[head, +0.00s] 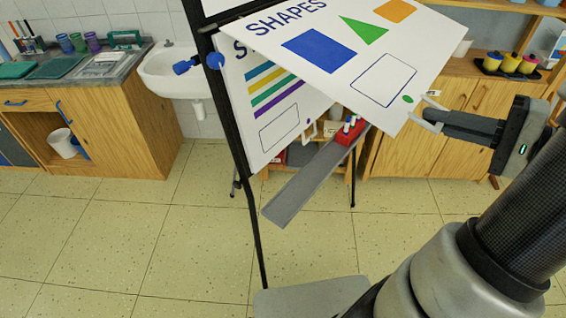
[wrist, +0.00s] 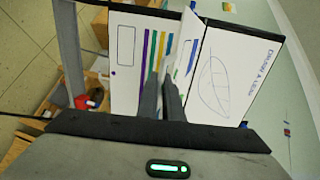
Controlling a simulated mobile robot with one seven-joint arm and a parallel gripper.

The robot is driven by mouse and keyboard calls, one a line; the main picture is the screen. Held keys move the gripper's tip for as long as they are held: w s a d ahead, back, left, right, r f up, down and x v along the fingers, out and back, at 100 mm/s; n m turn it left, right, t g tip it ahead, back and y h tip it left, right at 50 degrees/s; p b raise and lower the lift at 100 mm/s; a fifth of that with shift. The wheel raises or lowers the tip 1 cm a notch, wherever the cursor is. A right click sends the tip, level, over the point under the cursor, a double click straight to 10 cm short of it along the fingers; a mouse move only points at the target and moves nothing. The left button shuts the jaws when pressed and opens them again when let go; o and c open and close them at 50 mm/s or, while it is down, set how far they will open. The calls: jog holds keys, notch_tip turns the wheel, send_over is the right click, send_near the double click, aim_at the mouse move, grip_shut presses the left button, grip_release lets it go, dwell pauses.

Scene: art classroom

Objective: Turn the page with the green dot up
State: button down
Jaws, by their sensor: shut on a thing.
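The SHAPES page (head: 330,75) hangs on the easel's black frame (head: 228,130). It shows a blue rectangle, a green triangle and an orange shape, and is lifted away from the page behind. Its green dot (head: 408,99) is near the lower right corner. My gripper (head: 425,112) is at that corner beside the dot, shut on the page edge. In the wrist view the lifted page (wrist: 186,45) is seen nearly edge-on at my fingers (wrist: 165,90). Behind it is a page with coloured stripes (head: 262,130), which also shows in the wrist view (wrist: 130,50).
A leaf-drawing sheet (wrist: 215,75) shows in the wrist view. The easel's grey tray (head: 300,195) holds a red marker holder (head: 350,130). A sink (head: 175,75) and wooden cabinets (head: 110,130) stand at left, another cabinet (head: 470,110) at right. Front floor is mostly clear.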

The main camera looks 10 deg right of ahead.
jog(key=shift+s+d+r+p, duration=0.15)
jog(key=shift+r+p, duration=0.35)
jog(key=shift+r, duration=0.5)
jog(key=shift+s+d+r+p, duration=0.15)
jog(key=shift+r+p, duration=0.3)
jog(key=shift+r, duration=0.55)
jog(key=shift+w, duration=0.1)
jog(key=shift+r, duration=0.1)
notch_tip(320, 180, up, 9)
jog(key=p, duration=0.6)
jog(key=shift+r, duration=0.1)
notch_tip(320, 180, up, 9)
jog(key=w+a+p, duration=0.1)
jog(key=shift+a+r, duration=0.15)
jog(key=shift+a, duration=0.05)
jog(key=shift+w, duration=0.1)
notch_tip(320, 180, up, 9)
jog(key=w+a, duration=0.2)
jog(key=shift+w+a+f, duration=0.2)
jog(key=shift+w+a, duration=0.1)
jog(key=shift+w, duration=0.05)
